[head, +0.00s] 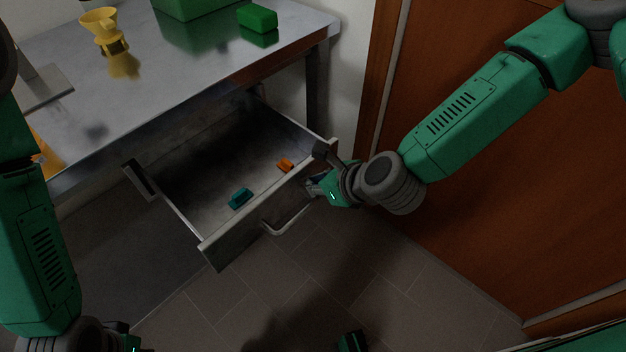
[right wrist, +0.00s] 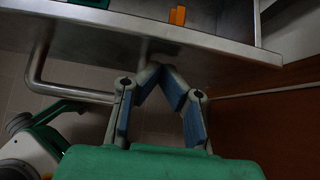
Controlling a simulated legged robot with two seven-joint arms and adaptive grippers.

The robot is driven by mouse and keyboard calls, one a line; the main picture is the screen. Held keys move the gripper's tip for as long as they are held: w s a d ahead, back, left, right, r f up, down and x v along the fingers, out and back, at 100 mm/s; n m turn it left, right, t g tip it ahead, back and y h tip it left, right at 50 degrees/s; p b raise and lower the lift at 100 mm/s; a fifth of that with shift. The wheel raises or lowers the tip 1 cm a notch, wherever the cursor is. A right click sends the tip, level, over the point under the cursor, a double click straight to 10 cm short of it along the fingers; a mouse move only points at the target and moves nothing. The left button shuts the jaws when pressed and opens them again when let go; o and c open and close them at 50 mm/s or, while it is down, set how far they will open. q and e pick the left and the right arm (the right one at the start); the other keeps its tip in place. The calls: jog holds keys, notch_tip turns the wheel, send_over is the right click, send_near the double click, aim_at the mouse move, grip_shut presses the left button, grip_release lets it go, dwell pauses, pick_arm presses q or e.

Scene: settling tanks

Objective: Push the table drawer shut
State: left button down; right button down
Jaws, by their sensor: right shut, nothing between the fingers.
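The table drawer (head: 222,240) is pulled well out from under the metal-topped table (head: 190,60), with its inside open to view. A bar handle (head: 290,222) runs along its front. In the right wrist view, the drawer front (right wrist: 200,40) and handle (right wrist: 36,70) lie just ahead. My right gripper (head: 314,186) is at the right end of the drawer front. Its fingers (right wrist: 160,72) are shut and empty, with the tips close to the front panel; I cannot tell whether they touch. Only an edge of my left gripper's body shows at the bottom left; its fingers are hidden.
A teal block (head: 240,198) and an orange block (head: 285,165) lie in the drawer. On the table are a yellow funnel-like piece (head: 103,28), a green block (head: 257,17) and a green box (head: 190,6). A brown door (head: 480,170) stands at right. Tiled floor is below.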

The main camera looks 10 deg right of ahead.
pick_arm(q)
jog(key=shift+d, duration=0.2)
pick_arm(e)
jog(key=shift+w, duration=0.2)
pick_arm(q)
jog(key=shift+a, duration=0.1)
